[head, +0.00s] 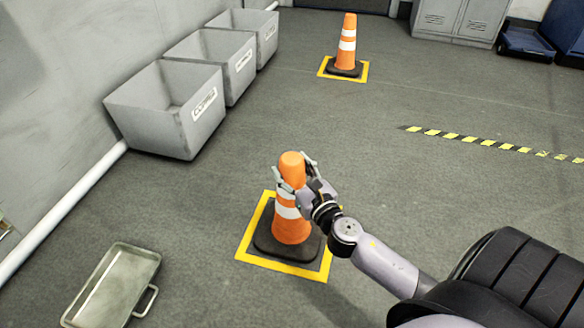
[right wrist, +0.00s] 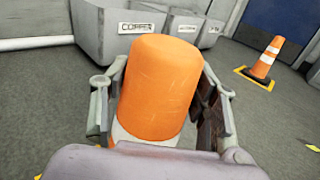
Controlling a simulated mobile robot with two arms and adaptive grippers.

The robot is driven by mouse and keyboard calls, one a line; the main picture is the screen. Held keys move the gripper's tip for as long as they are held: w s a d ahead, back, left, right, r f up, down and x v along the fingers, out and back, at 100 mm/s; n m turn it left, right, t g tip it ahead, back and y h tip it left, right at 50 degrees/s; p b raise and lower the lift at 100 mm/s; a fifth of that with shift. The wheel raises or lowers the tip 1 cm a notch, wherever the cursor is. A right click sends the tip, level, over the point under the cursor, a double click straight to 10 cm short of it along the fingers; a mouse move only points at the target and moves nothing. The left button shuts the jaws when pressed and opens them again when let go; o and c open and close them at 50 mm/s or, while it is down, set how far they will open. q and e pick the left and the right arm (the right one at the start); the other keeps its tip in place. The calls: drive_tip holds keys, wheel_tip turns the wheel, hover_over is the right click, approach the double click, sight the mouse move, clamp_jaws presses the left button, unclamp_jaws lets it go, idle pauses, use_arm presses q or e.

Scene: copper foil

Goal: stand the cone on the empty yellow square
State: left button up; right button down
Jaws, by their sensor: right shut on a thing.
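An orange cone (head: 291,228) with white bands and a black base stands upright within a yellow square outline (head: 325,262) on the floor. My right gripper (head: 297,172) is shut on the cone near its top; in the right wrist view the orange top (right wrist: 160,85) sits between the two fingers. A second cone (head: 347,45) stands on another yellow square (head: 322,70) farther back; it also shows in the right wrist view (right wrist: 268,58). Whether the near base touches the floor is hard to tell. My left gripper is not in view.
Grey bins (head: 150,128) line the left wall; one is labelled COPPER in the right wrist view (right wrist: 100,40). A metal tray (head: 98,309) lies at the lower left. Striped tape (head: 480,141) crosses the floor at right. Lockers (head: 455,22) stand at the back. The middle floor is clear.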

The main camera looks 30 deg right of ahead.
drive_tip(key=shift+r, duration=0.25)
drive_tip(key=c, duration=1)
unclamp_jaws()
drive_tip(key=shift+f, duration=0.25)
drive_tip(key=o, duration=0.4)
